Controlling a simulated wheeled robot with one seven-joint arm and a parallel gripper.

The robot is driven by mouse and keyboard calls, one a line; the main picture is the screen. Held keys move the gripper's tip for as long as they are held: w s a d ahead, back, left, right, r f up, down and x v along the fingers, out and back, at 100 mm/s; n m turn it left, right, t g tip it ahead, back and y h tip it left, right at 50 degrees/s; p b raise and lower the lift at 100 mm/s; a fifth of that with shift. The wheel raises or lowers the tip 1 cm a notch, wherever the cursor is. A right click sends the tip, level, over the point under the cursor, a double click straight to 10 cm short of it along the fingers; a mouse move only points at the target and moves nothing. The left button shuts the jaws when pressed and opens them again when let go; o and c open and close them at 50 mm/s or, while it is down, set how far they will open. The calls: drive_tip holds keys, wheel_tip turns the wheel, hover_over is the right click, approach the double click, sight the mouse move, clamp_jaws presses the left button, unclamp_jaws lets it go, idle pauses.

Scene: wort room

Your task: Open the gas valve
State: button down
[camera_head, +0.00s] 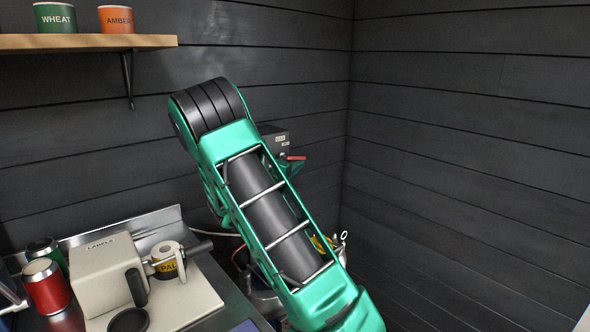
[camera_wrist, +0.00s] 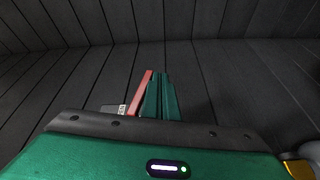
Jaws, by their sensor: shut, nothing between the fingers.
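The gas valve shows as a red lever (camera_head: 296,157) at a small dark grey box (camera_head: 275,138) with white labels, on the back wall. In the wrist view the red lever (camera_wrist: 137,95) stands tilted just left of my fingers, with part of the grey box (camera_wrist: 113,109) below it. My gripper (camera_wrist: 160,92) is shut and empty, its green fingers together beside the lever. I cannot tell whether they touch it. In the head view my green arm hides much of my gripper and the area below the box.
A counter at lower left holds a beige label box (camera_head: 100,270), a tape roll (camera_head: 168,260), a red can (camera_head: 46,286) and a green can (camera_head: 45,252). A wooden shelf (camera_head: 90,42) with two cups is above. The right wall is bare.

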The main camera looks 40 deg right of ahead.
drive_tip(key=v, duration=0.7)
drive_tip(key=shift+a, duration=0.25)
drive_tip(key=shift+s+d+f, duration=0.1)
drive_tip(key=shift+s+f, duration=0.05)
idle(0.3)
drive_tip(key=s+d+f+m+g+y, duration=0.1)
drive_tip(key=s+f+m+g+y, duration=0.25)
drive_tip(key=s, duration=0.55)
drive_tip(key=s+d+f+m+g+y, duration=0.1)
drive_tip(key=s+f+m+g+y, duration=0.2)
drive_tip(key=s, duration=0.5)
drive_tip(key=s+a+m+y, duration=0.1)
drive_tip(key=s+a+y, duration=1)
drive_tip(key=s+a, duration=0.8)
drive_tip(key=shift+s+a, duration=0.2)
drive_tip(key=shift+a, duration=0.95)
